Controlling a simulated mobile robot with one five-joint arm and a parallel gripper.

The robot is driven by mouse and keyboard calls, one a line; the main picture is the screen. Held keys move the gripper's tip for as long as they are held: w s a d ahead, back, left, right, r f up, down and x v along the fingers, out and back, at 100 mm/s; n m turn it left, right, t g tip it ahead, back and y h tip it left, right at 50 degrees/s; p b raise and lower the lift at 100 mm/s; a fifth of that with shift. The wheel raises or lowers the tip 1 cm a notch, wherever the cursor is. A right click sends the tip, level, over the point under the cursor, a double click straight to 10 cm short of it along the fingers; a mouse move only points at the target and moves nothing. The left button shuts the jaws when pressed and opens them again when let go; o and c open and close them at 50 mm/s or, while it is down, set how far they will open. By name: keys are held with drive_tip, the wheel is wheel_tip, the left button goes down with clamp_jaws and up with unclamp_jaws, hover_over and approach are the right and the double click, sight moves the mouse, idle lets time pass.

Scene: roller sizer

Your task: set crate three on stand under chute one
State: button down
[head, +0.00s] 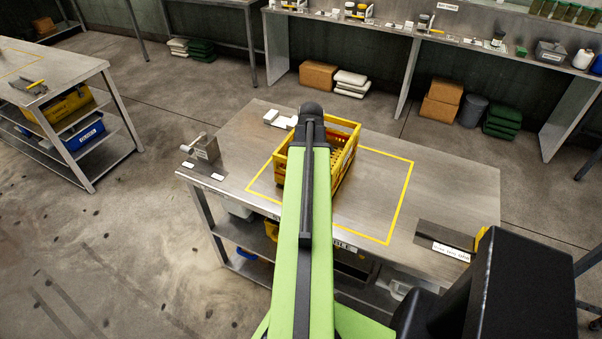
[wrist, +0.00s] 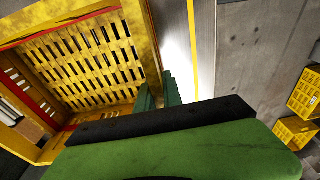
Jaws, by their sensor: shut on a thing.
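A yellow crate (head: 348,138) is at the far part of the metal table (head: 455,190), partly hidden behind my green arm. It overlaps the yellow marked rectangle; I cannot tell if it rests on the top or hangs just above. In the wrist view the crate (wrist: 148,40) fills the upper left, with a slotted inside and a red stripe. My gripper (wrist: 160,90) is shut on its side wall, one finger on each side. In the head view my arm hides the fingers. No number on the crate can be read. I cannot make out a stand or chute.
The marked area right of the crate is bare. A small metal device (head: 205,148) stands at the table's left, and a labelled plate (head: 450,248) lies at its right. Another table with bins (head: 65,103) is at left. More yellow crates (wrist: 296,132) show in the wrist view.

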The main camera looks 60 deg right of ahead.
drive_tip(key=c, duration=1.5)
unclamp_jaws()
drive_tip(key=r+p, duration=0.4)
drive_tip(key=s+r+p, duration=0.1)
drive_tip(key=r+p, duration=0.7)
drive_tip(key=shift+s+r, duration=0.15)
drive_tip(key=shift+s, duration=0.05)
